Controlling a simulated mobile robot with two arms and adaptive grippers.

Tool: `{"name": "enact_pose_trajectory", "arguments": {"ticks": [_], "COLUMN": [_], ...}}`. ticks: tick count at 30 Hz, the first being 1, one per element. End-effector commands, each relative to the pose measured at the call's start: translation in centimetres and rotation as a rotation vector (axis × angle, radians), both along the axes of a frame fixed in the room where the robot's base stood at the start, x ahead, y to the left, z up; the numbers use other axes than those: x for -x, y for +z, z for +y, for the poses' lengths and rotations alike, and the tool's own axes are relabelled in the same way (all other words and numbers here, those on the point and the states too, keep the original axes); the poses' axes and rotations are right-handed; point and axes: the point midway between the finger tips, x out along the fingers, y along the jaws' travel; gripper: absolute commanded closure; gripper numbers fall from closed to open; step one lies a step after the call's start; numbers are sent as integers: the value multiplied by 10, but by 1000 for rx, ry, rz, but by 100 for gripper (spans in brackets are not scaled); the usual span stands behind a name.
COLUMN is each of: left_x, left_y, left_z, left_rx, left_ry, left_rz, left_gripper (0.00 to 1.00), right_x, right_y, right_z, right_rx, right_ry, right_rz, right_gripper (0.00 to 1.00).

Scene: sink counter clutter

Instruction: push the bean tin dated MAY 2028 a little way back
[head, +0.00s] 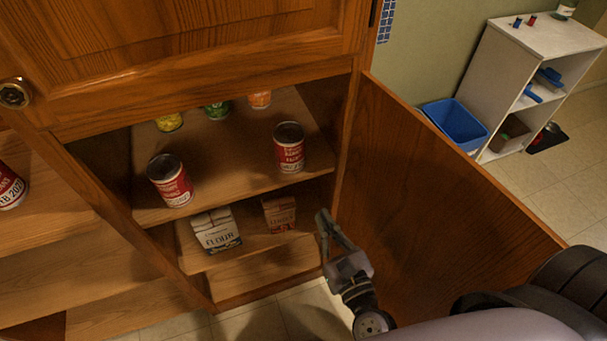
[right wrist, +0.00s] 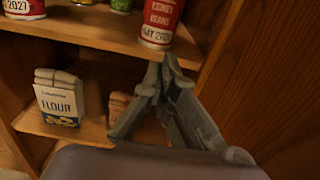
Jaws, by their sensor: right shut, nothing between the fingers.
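The bean tin dated MAY 2028 (head: 289,149) is red with a white label band and stands upright near the front right of the upper shelf. In the right wrist view its label (right wrist: 160,20) reads KIDNEY BEANS and a partly blurred MAY 2028. My right gripper (head: 323,218) is shut and empty, in front of the cupboard between the tin and the open door. In the right wrist view its closed fingertips (right wrist: 163,64) appear just below the tin's base. In the head view they are apart from the tin. My left gripper is not in view.
A similar red tin (head: 170,180), ending 2027 in the right wrist view (right wrist: 23,8), stands left on the upper shelf (head: 228,185). Yellow, green and orange tins stand behind. Flour (head: 216,231) and a brown package (head: 279,213) sit below. The open door (head: 430,190) bounds the right side.

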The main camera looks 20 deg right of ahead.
Motion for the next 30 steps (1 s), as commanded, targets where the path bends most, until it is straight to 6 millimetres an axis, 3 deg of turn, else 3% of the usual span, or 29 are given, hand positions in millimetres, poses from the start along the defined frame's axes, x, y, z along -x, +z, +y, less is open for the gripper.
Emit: {"name": "enact_pose_trajectory", "arguments": {"ticks": [5,15,21,30], "left_x": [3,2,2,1], "left_y": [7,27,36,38], "left_z": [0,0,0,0], "left_rx": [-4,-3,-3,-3], "left_ry": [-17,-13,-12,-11], "left_rz": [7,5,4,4], "left_gripper": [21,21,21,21], "right_x": [-18,-89,-122,-140], "right_y": [5,6,5,2], "right_z": [0,3,4,5], "right_rx": [-16,-12,-11,-10], "right_ry": [-5,-3,-2,-1], "right_rz": [-5,-6,-4,-2], "right_gripper": [100,100,100,100]}}
